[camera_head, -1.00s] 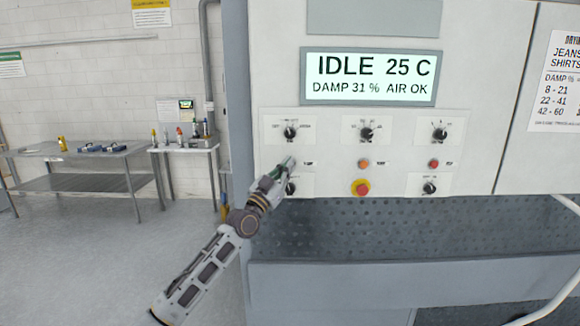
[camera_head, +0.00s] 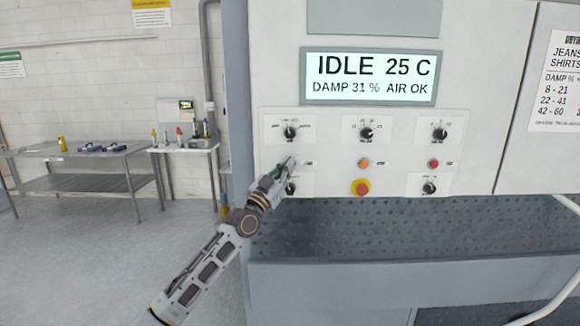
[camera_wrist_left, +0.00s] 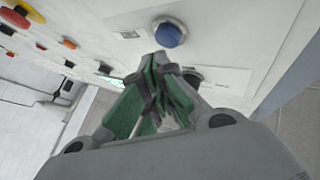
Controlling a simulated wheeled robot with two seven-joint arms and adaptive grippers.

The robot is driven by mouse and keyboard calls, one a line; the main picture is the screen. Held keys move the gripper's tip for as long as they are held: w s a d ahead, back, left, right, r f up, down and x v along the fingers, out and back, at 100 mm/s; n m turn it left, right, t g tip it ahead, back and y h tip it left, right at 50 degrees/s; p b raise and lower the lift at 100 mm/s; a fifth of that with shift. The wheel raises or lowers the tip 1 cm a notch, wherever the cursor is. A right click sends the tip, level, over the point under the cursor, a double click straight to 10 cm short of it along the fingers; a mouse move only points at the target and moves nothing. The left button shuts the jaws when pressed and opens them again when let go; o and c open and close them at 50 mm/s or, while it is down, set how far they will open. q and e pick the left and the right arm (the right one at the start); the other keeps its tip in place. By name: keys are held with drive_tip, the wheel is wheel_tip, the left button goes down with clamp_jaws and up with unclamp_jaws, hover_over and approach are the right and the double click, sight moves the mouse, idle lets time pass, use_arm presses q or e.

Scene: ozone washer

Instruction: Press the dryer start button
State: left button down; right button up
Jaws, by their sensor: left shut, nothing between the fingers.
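The dryer's control panel (camera_head: 400,187) fills the right half of the head view. My left gripper (camera_head: 290,161) is shut and empty, with its tip in front of the panel's left column of controls. In the left wrist view, a round blue button (camera_wrist_left: 169,32) sits just beyond the shut fingertips (camera_wrist_left: 160,60). I cannot tell whether they touch. The blue button is hidden behind the gripper in the head view. An orange button (camera_head: 364,163) and a red button (camera_head: 433,163) lie to the right in the same row. My right gripper is not in view.
The display (camera_head: 369,78) reads IDLE 25 C. A knob (camera_head: 291,132) is above my gripper and another (camera_head: 291,188) just below. A red emergency stop (camera_head: 361,187) on yellow lies to the right. A perforated grey surface (camera_head: 420,226) runs below the panel.

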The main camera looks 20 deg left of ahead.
use_arm(q)
drive_tip(key=shift+w+a+b, duration=0.2)
drive_tip(key=shift+w+b, duration=0.65)
idle(1.5)
drive_tip(key=shift+s, duration=0.15)
drive_tip(key=shift+s+d+p, duration=0.2)
drive_tip(key=shift+s+p, duration=0.55)
drive_tip(key=shift+p, duration=0.25)
drive_tip(key=s+p, duration=0.2)
drive_tip(key=s+d+p, duration=0.1)
drive_tip(key=s+p, duration=0.1)
drive_tip(key=s, duration=0.1)
drive_tip(key=shift+d, duration=0.2)
idle(0.5)
drive_tip(key=shift+w, duration=0.1)
idle(0.5)
